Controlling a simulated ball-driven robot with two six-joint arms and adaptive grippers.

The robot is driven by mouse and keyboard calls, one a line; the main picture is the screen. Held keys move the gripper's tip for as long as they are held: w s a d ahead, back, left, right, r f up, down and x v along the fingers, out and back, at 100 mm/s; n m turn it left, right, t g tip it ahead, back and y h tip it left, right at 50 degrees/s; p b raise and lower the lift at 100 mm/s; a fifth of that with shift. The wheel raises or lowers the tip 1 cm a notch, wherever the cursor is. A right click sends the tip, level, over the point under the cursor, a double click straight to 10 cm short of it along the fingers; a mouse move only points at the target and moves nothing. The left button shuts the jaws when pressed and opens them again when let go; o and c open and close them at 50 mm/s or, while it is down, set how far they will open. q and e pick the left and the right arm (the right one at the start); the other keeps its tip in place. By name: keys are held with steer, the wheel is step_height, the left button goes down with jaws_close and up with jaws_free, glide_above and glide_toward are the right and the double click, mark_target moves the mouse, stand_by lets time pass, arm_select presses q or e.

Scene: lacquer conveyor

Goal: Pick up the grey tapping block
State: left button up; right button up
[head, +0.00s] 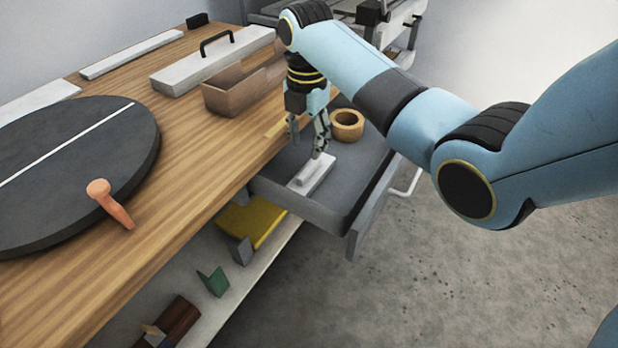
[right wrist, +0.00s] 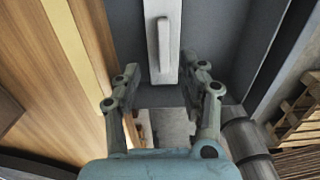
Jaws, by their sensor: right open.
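A pale grey block (head: 312,176) with a raised grip along its top, which looks like the tapping block, lies in the open grey drawer. It also shows in the right wrist view (right wrist: 153,45), at the top centre. My right gripper (head: 307,145) hangs over the drawer just behind the block, fingers pointing down. In the right wrist view the gripper (right wrist: 161,75) is open and empty, with the block's near end between and beyond its fingertips. I cannot tell the exact height above the block. My left gripper is not in view.
The drawer (head: 348,222) also holds a tan ring (head: 347,124). A brown open box (head: 235,92) and a long pale block with a black handle (head: 212,58) stand on the wooden bench. A dark round disc (head: 70,170) lies at left. Several items sit on the shelf below.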

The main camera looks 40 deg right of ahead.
mark_target(309, 167)
steer(key=f, duration=0.2)
steer(key=f+b, duration=0.1)
steer(key=f, duration=0.4)
steer(key=shift+s, duration=0.3)
steer(key=shift+c, duration=0.2)
jaws_close()
